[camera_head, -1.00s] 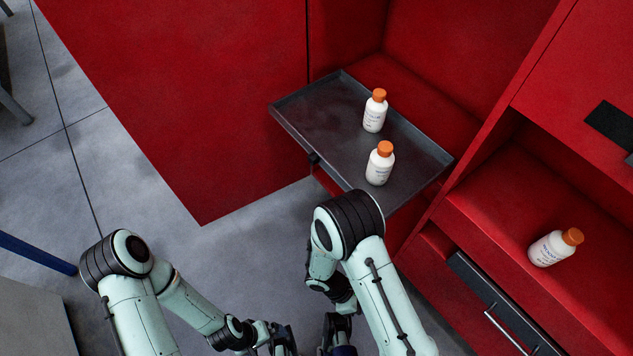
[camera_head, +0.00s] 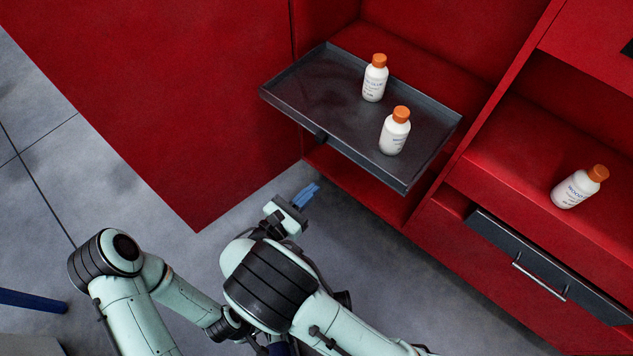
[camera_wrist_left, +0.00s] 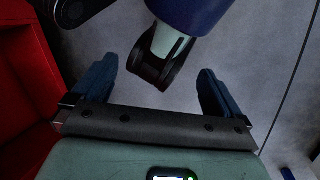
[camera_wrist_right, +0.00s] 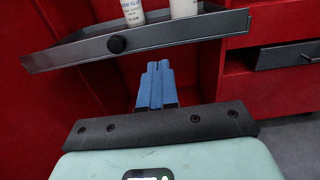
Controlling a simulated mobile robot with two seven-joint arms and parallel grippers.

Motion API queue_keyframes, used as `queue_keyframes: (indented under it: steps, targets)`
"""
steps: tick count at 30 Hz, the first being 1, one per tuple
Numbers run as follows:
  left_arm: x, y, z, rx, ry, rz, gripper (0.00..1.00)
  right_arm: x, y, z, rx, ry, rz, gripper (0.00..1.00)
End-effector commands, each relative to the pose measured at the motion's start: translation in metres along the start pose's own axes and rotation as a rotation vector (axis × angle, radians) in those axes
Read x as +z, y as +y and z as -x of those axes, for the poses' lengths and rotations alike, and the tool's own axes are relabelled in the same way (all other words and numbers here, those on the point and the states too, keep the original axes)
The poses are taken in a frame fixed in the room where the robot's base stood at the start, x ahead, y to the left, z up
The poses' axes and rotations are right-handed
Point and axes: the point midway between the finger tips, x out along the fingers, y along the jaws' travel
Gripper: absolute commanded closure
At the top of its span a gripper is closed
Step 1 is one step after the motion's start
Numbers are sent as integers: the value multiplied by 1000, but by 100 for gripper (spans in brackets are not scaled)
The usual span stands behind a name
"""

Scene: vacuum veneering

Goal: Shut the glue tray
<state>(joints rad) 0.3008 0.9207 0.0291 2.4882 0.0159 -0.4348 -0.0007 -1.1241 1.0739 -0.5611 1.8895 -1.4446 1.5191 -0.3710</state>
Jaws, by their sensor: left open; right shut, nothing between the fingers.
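The glue tray (camera_head: 345,143) is a dark grey shallow tray pulled out of the red cabinet, with two white bottles with orange caps on it, a far one (camera_head: 374,84) and a nearer one (camera_head: 394,136). Its front edge with a round black knob (camera_wrist_right: 117,44) shows in the right wrist view. My right gripper (camera_head: 309,192) is shut and empty, below and in front of the tray's front edge, apart from it; its blue fingers (camera_wrist_right: 157,82) point toward the tray. My left gripper (camera_wrist_left: 155,85) is open and empty in its wrist view; the head view hides its fingers.
A third bottle (camera_head: 577,190) stands on a red shelf at the right. Below it is a dark drawer (camera_head: 540,262) with a metal handle. A red panel (camera_head: 165,90) borders the tray on the left.

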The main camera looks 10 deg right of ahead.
Motion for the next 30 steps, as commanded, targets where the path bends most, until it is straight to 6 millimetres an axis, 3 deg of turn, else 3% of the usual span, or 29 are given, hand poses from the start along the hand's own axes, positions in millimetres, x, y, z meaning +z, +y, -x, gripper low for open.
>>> queue_keyframes:
  steps: [9, 15, 21, 30]
  targets:
    - [-5, -1, -6, 1, 13, 0, 0, -2, -2, -68, -6, 3, 0, 100]
    - [-14, -4, -11, 0, 36, 2, 0, -3, -2, -103, -4, 4, 1, 100]
    - [-19, -4, -13, -1, 51, 3, 0, -2, -1, -121, -3, 5, 2, 100]
    - [-20, -5, -13, -1, 54, 4, 0, -2, -1, -124, -2, 5, 1, 100]
